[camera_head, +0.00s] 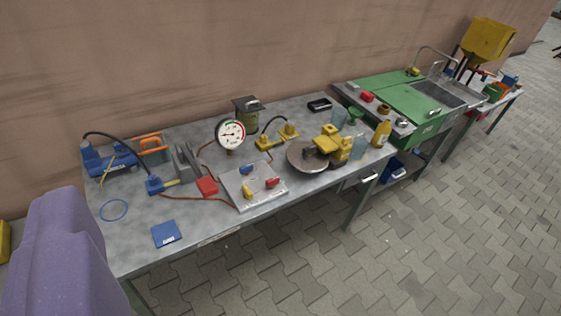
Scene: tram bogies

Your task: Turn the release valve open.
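A grey metal workbench (200,225) stands along the wall and carries several small tools and fittings. I cannot tell for sure which part is the release valve. A yellow fitting with a black curved hose (278,138) stands near the bench's back, right of a round white pressure gauge (230,133). A grey plate (240,188) in the middle bears small blue, yellow and red handles; their positions are too small to read. A blue unit with a black hose (108,158) stands at the left end. My gripper is not in view.
A round metal disc with a yellow clamp (308,158) and a yellow bottle (382,133) sit toward the bench's right end. A green bench with a sink (395,95) stands beyond. Paved floor (430,240) in front is open. A purple body (65,255) blocks the lower left.

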